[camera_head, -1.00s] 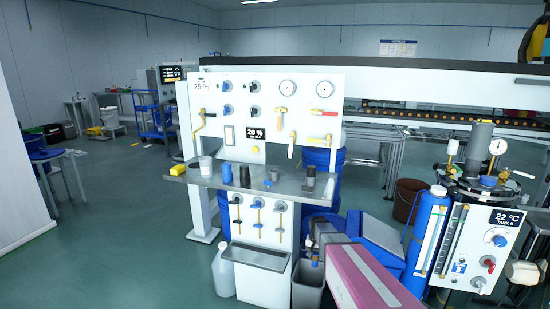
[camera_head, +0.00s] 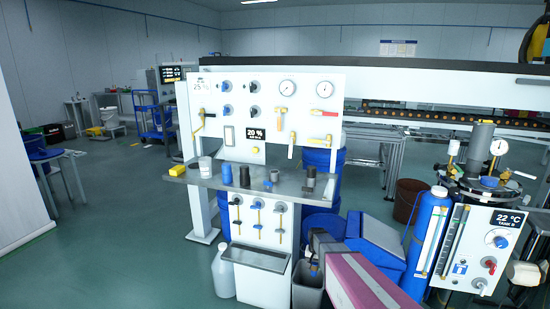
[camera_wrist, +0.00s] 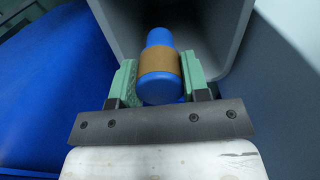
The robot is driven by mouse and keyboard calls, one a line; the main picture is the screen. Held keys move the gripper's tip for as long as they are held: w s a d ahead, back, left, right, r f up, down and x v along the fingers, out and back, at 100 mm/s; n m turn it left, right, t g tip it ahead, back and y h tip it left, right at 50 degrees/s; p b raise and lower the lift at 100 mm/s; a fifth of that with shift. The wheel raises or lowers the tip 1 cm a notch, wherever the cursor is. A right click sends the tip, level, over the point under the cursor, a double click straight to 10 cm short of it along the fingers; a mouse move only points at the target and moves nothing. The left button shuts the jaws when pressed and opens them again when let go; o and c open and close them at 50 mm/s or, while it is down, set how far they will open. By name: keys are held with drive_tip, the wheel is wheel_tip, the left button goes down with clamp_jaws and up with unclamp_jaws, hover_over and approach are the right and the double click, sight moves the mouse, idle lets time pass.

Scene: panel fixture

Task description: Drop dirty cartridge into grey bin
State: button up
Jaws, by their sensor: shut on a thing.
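My gripper (camera_wrist: 158,85) is shut on a blue cartridge (camera_wrist: 160,88) with a brown band around its middle. In the wrist view the cartridge lies between the two green fingers, with its far end pointing into the opening of the grey bin (camera_wrist: 238,35). In the head view the grey bin (camera_head: 306,296) stands on the floor at the right of the white panel fixture. My gripper (camera_head: 312,266) is over its opening there, and the cartridge is too small to make out clearly. The bin's bottom is not clearly visible.
A white box (camera_head: 262,285) with a dark top stands left of the bin, and a white jug (camera_head: 223,273) is beyond it. The fixture's grey shelf (camera_head: 285,188) above holds several cups and cylinders. A tank unit (camera_head: 483,245) stands at the right.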

drive_tip(key=o, duration=1.1)
wheel_tip(320, 180, up, 11)
drive_tip(key=shift+f, duration=0.1)
